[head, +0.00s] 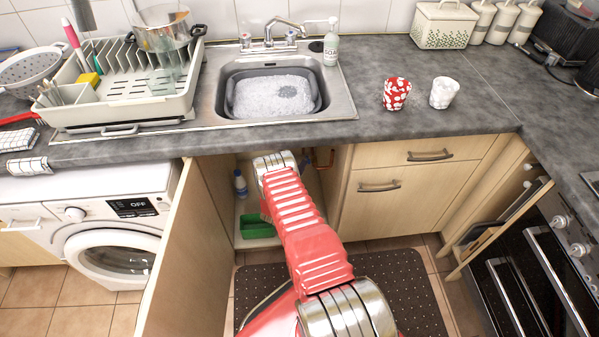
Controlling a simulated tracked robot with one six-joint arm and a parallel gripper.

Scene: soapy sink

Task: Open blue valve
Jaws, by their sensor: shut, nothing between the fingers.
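My red arm reaches from the bottom centre to the open cupboard (242,205) under the sink. Its far silver joint is at the cupboard's upper opening. My gripper does not show; it is hidden beyond the arm. A copper-coloured pipe (325,160) shows to the right of the arm. Above the sink, the tap (268,38) has a handle on each side, and the left handle (245,41) seems to have a small blue mark.
The open cupboard door (185,250) stands left of my arm. A green tub (258,227) and a blue-and-white bottle (240,184) are inside. A sink (230,115) with a soapy basin lies above. Two cups (396,94) (444,92) stand on the counter.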

